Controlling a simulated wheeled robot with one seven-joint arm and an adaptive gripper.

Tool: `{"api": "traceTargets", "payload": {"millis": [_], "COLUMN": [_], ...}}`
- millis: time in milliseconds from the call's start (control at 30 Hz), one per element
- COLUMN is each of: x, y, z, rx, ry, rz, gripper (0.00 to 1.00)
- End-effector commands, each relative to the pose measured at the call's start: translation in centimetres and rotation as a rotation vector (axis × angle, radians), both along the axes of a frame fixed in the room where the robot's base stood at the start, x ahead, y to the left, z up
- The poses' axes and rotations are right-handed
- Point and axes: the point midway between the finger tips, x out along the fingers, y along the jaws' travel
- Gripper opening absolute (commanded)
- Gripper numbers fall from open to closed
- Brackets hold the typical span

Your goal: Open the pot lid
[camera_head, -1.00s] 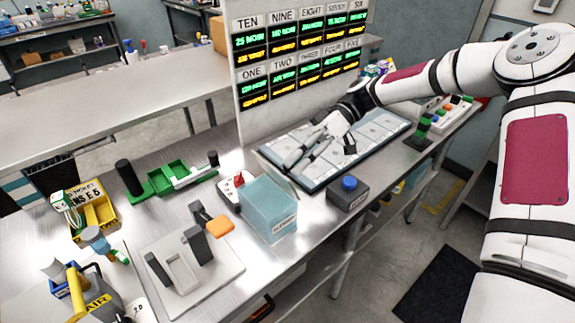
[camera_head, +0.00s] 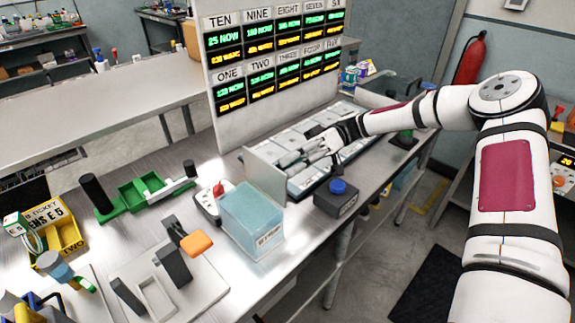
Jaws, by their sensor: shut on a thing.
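A low tray of pots with flat grey lids (camera_head: 355,130) lies on the bench below the sign board. At its left end one plate-like pot lid (camera_head: 264,176) stands raised, close to upright. My gripper (camera_head: 301,156) reaches in from the right, low over the tray beside this lid. It is shut on the lid, with the grip itself small and partly hidden. The inside of the pot is mostly hidden by the lid and my gripper.
A sign board (camera_head: 270,68) stands behind the tray. In front are a dark box with a blue button (camera_head: 337,196), a clear blue bin (camera_head: 252,219) and a red-knobbed box (camera_head: 212,200). A grey fixture with an orange handle (camera_head: 196,243) stands lower left. The aisle floor is clear.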

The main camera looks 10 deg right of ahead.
Motion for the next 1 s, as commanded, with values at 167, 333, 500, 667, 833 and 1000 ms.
{"api": "traceTargets", "payload": {"millis": [167,333,500,667,833,1000], "x": [-0.1,-0.1,0.0,0.1,1.2,3.2], "y": [0.0,0.0,0.0,-0.2,-1.8,-4.6], "z": [0.0,0.0,0.0,0.0,-0.1,-0.3], "rx": [-0.001,-0.002,-0.002,-0.002,-0.002,-0.001], "ry": [0.001,0.0,0.0,0.0,-0.002,-0.002], "rz": [0.001,0.001,0.001,0.0,-0.003,-0.002], "gripper": [0.0,0.44,0.44,0.44,0.44,0.44]}}
